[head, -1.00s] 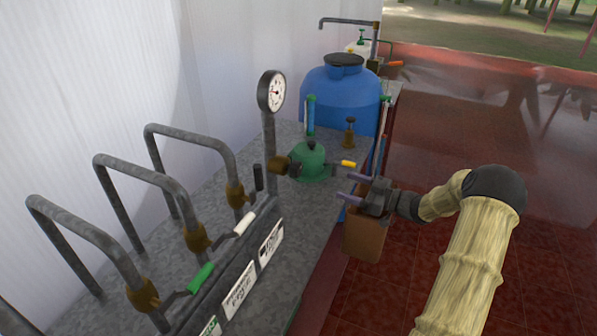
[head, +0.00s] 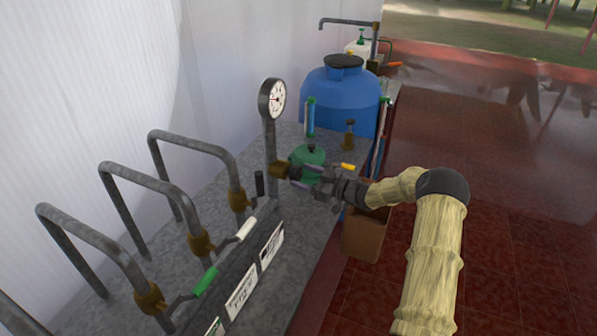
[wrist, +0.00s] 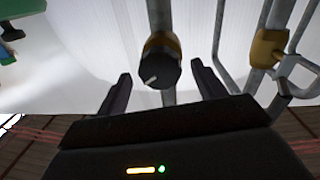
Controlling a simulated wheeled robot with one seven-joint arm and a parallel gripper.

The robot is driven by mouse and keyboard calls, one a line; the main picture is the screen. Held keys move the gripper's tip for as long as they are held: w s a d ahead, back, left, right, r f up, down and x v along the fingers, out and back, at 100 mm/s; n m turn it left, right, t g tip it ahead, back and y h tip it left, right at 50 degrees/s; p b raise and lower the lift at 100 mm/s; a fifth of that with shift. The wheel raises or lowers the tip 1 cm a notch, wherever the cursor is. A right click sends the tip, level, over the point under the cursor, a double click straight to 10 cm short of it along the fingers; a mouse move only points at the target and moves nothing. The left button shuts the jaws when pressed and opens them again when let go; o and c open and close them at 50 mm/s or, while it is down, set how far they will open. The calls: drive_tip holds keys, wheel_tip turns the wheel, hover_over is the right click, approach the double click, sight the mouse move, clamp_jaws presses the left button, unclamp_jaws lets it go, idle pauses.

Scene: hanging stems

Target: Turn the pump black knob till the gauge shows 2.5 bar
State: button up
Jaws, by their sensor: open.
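The pressure gauge (head: 272,99) has a white dial on a grey pipe. Its needle shows, but the reading is too small to tell. The green pump (head: 308,158) stands behind my gripper. A black knob (wrist: 158,69) with a white mark sits on a brass fitting (wrist: 163,42) in the wrist view. My gripper (wrist: 162,82) is open, with one finger on each side of the knob and visible gaps. In the head view my gripper (head: 302,178) reaches left in front of the pump, towards the brass fitting (head: 279,170), and largely covers the knob.
Several bent grey pipes with brass valves (head: 201,242) stand at the left. A white lever (head: 246,230) and a green lever (head: 205,281) stick out near them. A blue tank (head: 340,100) stands behind. A brown box (head: 366,235) is below my wrist.

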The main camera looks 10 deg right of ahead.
drive_tip(key=shift+x, duration=1.3)
drive_tip(key=c, duration=1)
drive_tip(key=shift+o, duration=0.2)
drive_tip(key=shift+m, duration=0.3)
drive_tip(key=m, duration=0.3)
drive_tip(key=shift+r+m+p, duration=0.1)
drive_tip(key=shift+m+p, duration=0.25)
drive_tip(key=shift+m, duration=0.05)
drive_tip(key=shift+m+g+p, duration=0.3)
drive_tip(key=shift+m+p, duration=0.15)
drive_tip(key=shift+m, duration=1.15)
